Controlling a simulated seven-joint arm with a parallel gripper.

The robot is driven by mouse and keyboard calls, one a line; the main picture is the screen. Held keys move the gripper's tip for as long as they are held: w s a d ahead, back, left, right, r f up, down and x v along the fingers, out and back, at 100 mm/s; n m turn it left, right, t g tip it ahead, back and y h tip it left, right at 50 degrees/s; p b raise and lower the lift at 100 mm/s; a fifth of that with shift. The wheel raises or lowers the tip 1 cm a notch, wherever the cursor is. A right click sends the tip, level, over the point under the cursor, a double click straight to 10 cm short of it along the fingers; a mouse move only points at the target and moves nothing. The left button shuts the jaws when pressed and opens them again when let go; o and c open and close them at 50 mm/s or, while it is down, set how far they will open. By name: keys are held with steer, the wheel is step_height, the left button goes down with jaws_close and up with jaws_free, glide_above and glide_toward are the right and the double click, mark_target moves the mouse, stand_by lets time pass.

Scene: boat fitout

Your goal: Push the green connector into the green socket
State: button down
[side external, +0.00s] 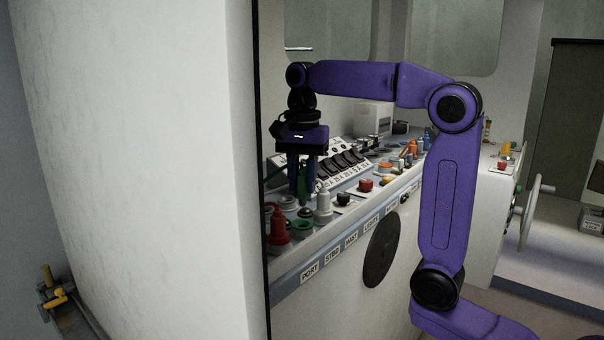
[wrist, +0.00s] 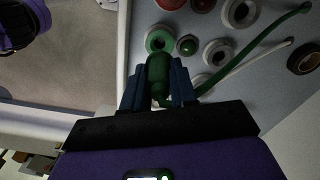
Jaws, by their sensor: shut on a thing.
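My gripper (side external: 303,190) points down over the console and is shut on the green connector (wrist: 160,76). In the wrist view its blue fingers (wrist: 159,88) lie on both sides of the connector's body. A green cable (wrist: 245,55) runs from the connector to the right. The ring looks uncovered; the exact gap to the connector's tip cannot be told.
White ring sockets (wrist: 218,52) and a white cable (wrist: 262,58) lie to the right. A red connector (side external: 279,231) and a pale grey connector (side external: 323,207) stand nearby. A white wall (side external: 140,170) fills the left.

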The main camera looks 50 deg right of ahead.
steer(key=shift+f, duration=2.85)
steer(key=shift+f, duration=0.2)
steer(key=c, duration=0.8)
jaws_free()
steer(key=shift+r, duration=0.1)
step_height(320, 180, up, 12)
steer(key=shift+f, duration=0.1)
